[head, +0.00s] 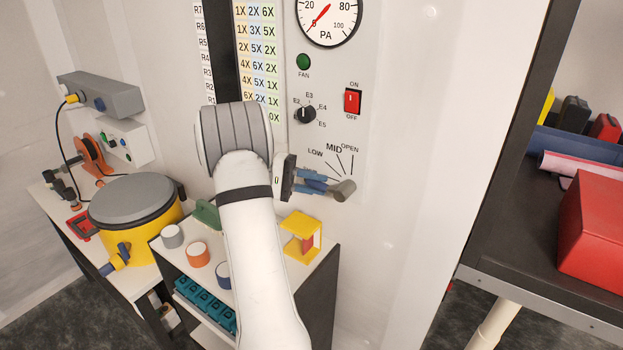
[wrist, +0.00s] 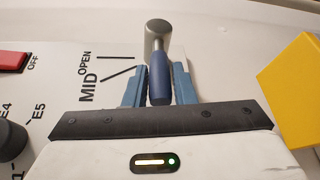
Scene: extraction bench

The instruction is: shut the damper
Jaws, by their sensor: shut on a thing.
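The damper lever (head: 345,189) is on the white wall panel, a grey hub with a blue grip. In the head view it points left from its hub, below the LOW line. The LOW, MID and OPEN marks fan out above it; any mark behind the fingers is hidden. My gripper (head: 312,183) reaches in from the left, its blue fingers shut on the grip. In the wrist view, my gripper (wrist: 158,86) has a finger on each side of the blue grip of the lever (wrist: 160,78), with the grey hub beyond.
Above the lever are a red ON/OFF switch (head: 352,101), a selector knob (head: 306,114), a green FAN light (head: 303,62) and a PA gauge (head: 329,18). A yellow holder (head: 300,228) stands on the cabinet below. A shelf with a red box (head: 597,225) is at right.

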